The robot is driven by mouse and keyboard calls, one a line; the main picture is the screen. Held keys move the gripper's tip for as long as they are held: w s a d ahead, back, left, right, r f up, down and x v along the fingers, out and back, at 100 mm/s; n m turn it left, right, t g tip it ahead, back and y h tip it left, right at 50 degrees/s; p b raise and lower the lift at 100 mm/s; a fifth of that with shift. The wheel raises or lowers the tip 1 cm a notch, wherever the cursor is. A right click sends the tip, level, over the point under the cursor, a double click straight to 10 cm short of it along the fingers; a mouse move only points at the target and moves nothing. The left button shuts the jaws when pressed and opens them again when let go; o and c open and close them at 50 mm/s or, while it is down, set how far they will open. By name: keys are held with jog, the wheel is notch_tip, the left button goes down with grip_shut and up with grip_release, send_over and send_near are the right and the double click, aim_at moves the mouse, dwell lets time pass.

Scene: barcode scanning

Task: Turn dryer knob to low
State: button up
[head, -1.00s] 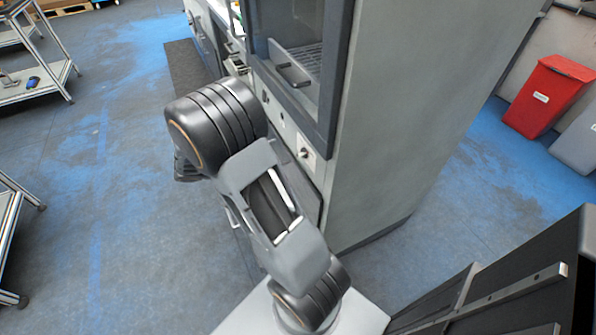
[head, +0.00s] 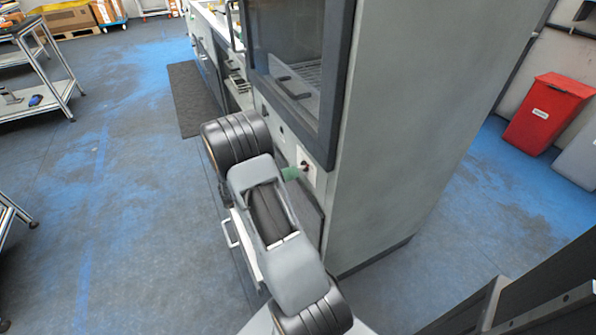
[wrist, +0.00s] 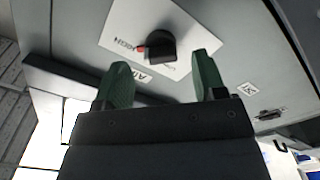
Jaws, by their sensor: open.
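The dryer (head: 395,130) is a tall grey cabinet with a dark-framed glass door, right of the middle in the head view. Its knob (head: 304,166) sits on a white label on the front panel below the door. In the wrist view the black knob (wrist: 161,47) has a red mark at its left, and the label (wrist: 122,35) shows the word HIGH and other partly covered lettering. My gripper (wrist: 158,85) is open, its two green fingers apart, with the knob beyond the gap between the tips. In the head view one green finger (head: 290,174) shows close to the knob; my arm hides the rest.
The dryer door (head: 298,60) is above my gripper. A red bin (head: 545,115) stands far right, a metal trolley (head: 45,75) far left. The floor left of my arm is clear.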

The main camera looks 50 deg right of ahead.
aim_at(301, 168)
jog(key=shift+x, duration=1.75)
jog(key=c, duration=0.9)
